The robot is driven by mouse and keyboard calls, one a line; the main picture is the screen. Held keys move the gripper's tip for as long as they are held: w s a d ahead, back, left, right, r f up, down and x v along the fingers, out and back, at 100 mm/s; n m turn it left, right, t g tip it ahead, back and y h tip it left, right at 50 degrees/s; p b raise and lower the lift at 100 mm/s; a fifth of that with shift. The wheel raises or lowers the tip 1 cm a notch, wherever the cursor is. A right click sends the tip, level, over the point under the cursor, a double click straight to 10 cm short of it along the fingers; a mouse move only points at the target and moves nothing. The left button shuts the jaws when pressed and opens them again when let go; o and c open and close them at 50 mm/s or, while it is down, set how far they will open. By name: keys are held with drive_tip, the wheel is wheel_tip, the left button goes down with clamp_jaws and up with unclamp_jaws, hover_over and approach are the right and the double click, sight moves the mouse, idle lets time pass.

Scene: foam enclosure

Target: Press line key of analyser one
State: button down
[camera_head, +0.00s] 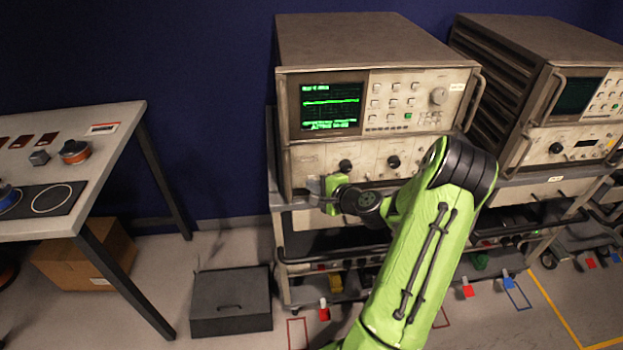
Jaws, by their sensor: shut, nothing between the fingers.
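An analyser (360,40) stands on a cart in the middle, its screen (332,105) lit with a green trace and text. I cannot read its small label (457,87), so its number is unclear. Its lower front panel (375,150) has dark round knobs. My gripper (314,188) is shut and empty at the lower left corner of this panel, very close to it. I cannot tell if it touches. The line key cannot be made out; my gripper covers part of that corner. A second analyser (550,40) with a dark screen stands at the right.
A white-topped table (110,120) with small parts stands at the left, with a cardboard box (85,255) under it. A dark case (232,300) lies on the floor left of the cart (300,275). My arm crosses in front of the cart. Floor shows between table and cart.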

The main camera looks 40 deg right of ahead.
drive_tip(key=shift+w+d, duration=0.1)
idle(0.3)
drive_tip(key=shift+s+a, duration=0.35)
drive_tip(key=shift+s, duration=0.15)
drive_tip(key=s+a+b, duration=0.1)
drive_tip(key=s, duration=0.1)
drive_tip(key=s+a+b, duration=0.2)
drive_tip(key=s, duration=0.1)
drive_tip(key=shift+a, duration=0.2)
idle(0.4)
